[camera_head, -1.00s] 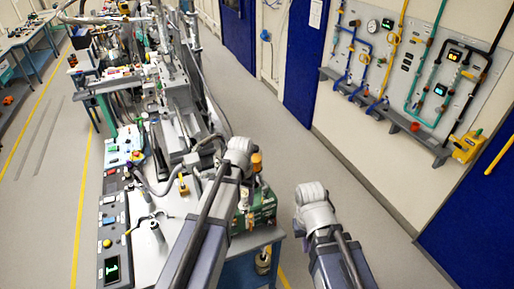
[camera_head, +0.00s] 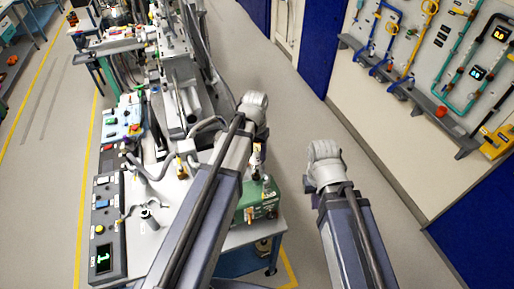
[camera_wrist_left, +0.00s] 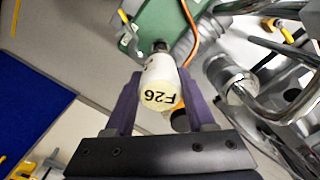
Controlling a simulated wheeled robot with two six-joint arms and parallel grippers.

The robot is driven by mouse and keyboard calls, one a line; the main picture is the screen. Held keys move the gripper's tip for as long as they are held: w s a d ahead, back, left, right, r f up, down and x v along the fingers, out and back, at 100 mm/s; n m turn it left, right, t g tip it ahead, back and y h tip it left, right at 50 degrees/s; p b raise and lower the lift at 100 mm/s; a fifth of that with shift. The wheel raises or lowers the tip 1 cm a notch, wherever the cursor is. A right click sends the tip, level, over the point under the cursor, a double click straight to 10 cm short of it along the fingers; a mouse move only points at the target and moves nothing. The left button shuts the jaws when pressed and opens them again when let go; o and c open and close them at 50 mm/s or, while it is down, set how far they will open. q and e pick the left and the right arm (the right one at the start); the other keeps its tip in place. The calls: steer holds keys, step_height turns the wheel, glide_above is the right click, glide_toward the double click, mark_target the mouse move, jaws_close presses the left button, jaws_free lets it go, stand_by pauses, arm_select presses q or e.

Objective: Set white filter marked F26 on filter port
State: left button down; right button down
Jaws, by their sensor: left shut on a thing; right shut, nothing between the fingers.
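The white filter (camera_wrist_left: 162,78) marked F26 shows in the left wrist view, with its lettering upside down. My left gripper (camera_wrist_left: 158,98) is shut on it, with a purple finger on each side. The filter's far end overlaps a dark fitting (camera_wrist_left: 160,46) at the edge of a green box; I cannot tell whether they touch. I cannot clearly identify the filter port.
The green box (camera_head: 258,200) sits at the bench's right edge, under my left arm. A control panel (camera_head: 108,225) lines the bench's left edge, and dense equipment fills the back. Curved metal tubes (camera_wrist_left: 290,95) lie close right of the filter. The aisle floor (camera_head: 300,120) is clear.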

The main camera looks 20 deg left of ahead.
mark_target(256, 163)
arm_select(q)
steer(key=shift+s+f, duration=0.1)
steer(key=shift+w+f+b, duration=0.25)
steer(key=shift+f+b, duration=0.7)
step_height(256, 163, down, 2)
steer(key=shift+s+b, duration=0.15)
steer(key=shift+b, duration=0.9)
steer(key=shift+f+b, duration=0.35)
steer(key=shift+f+b, duration=0.6)
steer(key=shift+c, duration=0.8)
jaws_free()
steer(key=shift+r, duration=0.1)
